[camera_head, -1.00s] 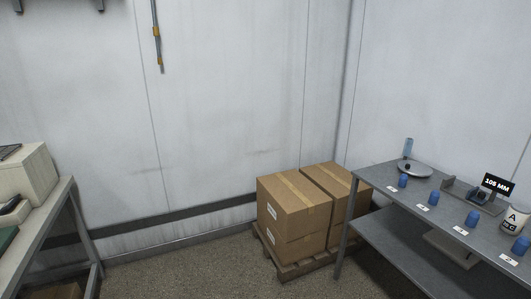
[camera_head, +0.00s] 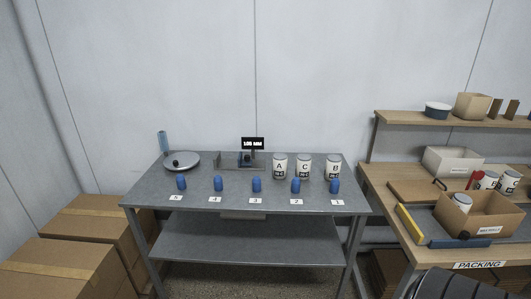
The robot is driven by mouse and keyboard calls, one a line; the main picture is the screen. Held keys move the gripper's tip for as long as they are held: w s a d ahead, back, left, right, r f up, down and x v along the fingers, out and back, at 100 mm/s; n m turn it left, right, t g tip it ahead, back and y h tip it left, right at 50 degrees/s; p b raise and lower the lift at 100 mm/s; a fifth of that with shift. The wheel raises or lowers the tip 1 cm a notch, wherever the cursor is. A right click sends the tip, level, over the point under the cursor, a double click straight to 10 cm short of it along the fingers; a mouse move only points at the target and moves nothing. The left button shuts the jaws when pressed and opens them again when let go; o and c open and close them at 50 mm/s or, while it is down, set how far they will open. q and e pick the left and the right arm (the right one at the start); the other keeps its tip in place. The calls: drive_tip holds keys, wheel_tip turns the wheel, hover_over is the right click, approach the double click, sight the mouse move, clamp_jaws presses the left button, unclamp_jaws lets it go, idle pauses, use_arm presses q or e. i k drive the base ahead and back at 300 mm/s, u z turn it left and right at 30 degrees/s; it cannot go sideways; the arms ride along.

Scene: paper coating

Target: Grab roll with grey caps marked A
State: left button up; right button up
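A white roll marked A (camera_head: 280,167) stands upright at the back right of the grey metal table (camera_head: 225,222). Beside it on its right stand similar white rolls marked C (camera_head: 303,167) and B (camera_head: 333,168). The end caps are too small for me to tell their colour surely. Neither of my grippers is in view.
Several small blue cylinders (camera_head: 256,185) stand in a row along the table front behind numbered labels. A display reading 105 MM (camera_head: 252,143) and a round plate (camera_head: 182,161) stand behind. Cardboard boxes (camera_head: 95,220) are left; a packing bench (camera_head: 385,180) is right.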

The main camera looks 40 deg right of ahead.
sight(280, 160)
drive_tip(key=z, duration=1.05)
drive_tip(key=i, duration=0.95)
drive_tip(key=z, duration=0.85)
